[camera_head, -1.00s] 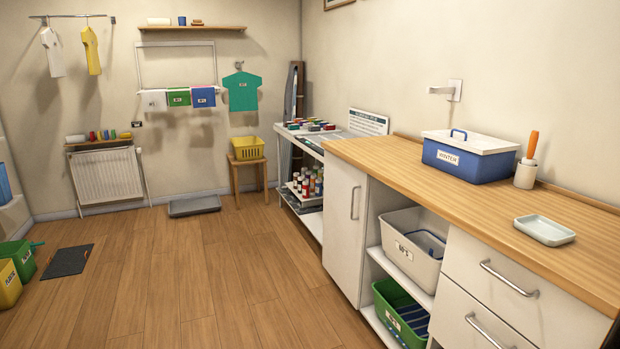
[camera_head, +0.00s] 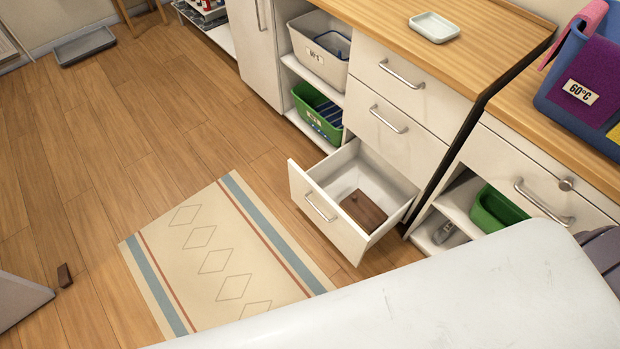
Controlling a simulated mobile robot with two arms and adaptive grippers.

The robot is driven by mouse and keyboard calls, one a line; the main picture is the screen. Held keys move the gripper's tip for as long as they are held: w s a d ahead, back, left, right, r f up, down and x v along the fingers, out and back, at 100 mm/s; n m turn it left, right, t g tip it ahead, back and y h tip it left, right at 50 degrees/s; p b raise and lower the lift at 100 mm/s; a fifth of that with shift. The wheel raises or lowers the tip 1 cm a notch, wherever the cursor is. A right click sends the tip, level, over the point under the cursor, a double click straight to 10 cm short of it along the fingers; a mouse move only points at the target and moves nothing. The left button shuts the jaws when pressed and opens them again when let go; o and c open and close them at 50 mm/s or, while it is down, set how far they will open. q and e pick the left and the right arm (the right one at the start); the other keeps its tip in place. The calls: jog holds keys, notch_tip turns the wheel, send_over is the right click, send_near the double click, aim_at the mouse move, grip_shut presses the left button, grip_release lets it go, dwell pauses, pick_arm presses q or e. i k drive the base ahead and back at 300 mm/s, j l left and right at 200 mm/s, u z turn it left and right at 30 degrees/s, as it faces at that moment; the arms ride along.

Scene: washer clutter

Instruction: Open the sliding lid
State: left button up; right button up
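A small brown wooden box (camera_head: 364,209) lies in the open bottom drawer (camera_head: 334,220) of the white cabinet. Its top looks flat and closed; at this size I cannot make out a separate sliding lid. The drawer front stands pulled out over the floor, and the rest of its inside looks empty. Neither of my grippers shows clearly in the head view.
Two closed drawers (camera_head: 383,122) sit above the open one. Bins (camera_head: 318,109) stand on shelves to the left. A patterned rug (camera_head: 215,255) lies before the drawer. A brown wedge (camera_head: 65,275) lies on otherwise clear floor at the left.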

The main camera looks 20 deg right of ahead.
aim_at(369, 214)
jog(key=z, duration=1.15)
